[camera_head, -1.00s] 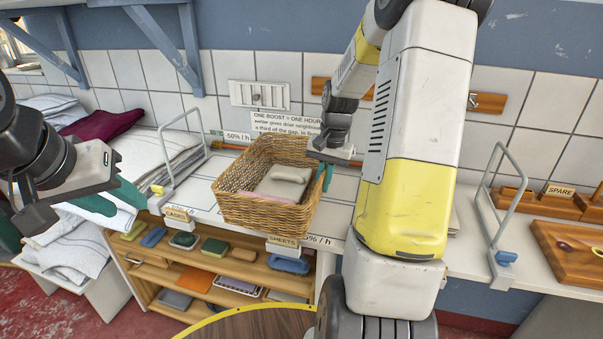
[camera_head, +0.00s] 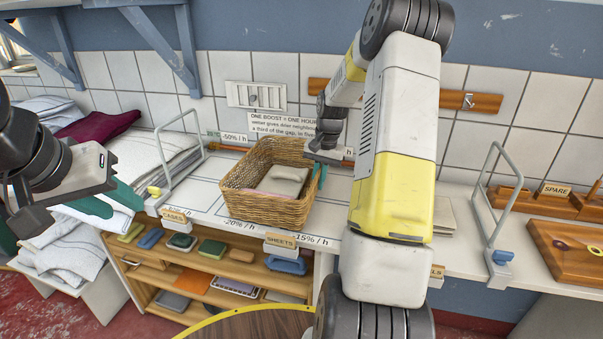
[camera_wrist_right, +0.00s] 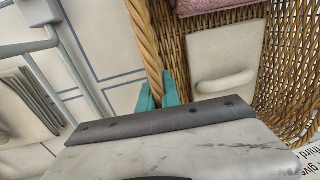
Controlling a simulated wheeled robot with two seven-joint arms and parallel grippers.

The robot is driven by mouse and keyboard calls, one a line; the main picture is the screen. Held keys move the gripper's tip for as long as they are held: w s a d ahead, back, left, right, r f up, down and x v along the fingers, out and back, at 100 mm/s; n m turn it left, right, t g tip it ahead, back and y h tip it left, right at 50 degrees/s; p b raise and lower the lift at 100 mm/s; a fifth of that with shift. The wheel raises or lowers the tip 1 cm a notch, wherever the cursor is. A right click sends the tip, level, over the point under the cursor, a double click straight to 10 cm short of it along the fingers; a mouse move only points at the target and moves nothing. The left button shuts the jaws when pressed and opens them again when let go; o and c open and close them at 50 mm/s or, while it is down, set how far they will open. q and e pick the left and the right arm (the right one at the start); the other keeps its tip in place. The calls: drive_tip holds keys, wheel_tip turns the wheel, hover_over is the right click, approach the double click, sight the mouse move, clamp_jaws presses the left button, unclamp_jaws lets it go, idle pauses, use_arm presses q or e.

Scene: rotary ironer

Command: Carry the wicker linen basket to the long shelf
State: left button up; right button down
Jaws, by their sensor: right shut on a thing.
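The wicker basket (camera_head: 237,203) is at the long white shelf (camera_head: 210,217), over its marked outlines. I cannot tell whether its base touches the shelf. Folded pale and pink linen (camera_head: 283,181) lies inside. My right gripper (camera_head: 320,172) is shut on the basket's right rim. In the right wrist view, the teal fingers (camera_wrist_right: 160,93) straddle the braided rim (camera_wrist_right: 146,45), with folded cream linen (camera_wrist_right: 222,65) beyond it.
Wire hoops (camera_head: 160,150) and (camera_head: 492,195) stand on the shelf. Cubbies (camera_head: 205,270) below hold several coloured items. Piled linen (camera_head: 75,240) is at left. A wooden board (camera_head: 570,250) lies at right. Marked shelf room shows left of the basket.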

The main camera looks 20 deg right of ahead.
drive_tip(key=c, duration=1.6)
unclamp_jaws()
drive_tip(key=shift+f, duration=0.1)
drive_tip(key=shift+o, duration=0.2)
wheel_tip(320, 180, up, 12)
drive_tip(key=d, duration=0.1)
drive_tip(key=s+a+r+n+t, duration=0.2)
drive_tip(key=s+a+r+n, duration=0.1)
drive_tip(key=s+a+r, duration=0.7)
drive_tip(key=s+a+n+t, duration=0.1)
drive_tip(key=s+a+n, duration=0.1)
drive_tip(key=s, duration=0.6)
drive_tip(key=s+a+n+t+y, duration=0.1)
drive_tip(key=s+a, duration=0.3)
drive_tip(key=s, duration=0.5)
drive_tip(key=shift+a+n+t, duration=0.3)
drive_tip(key=shift+n+t, duration=0.4)
drive_tip(key=shift+r, duration=0.1)
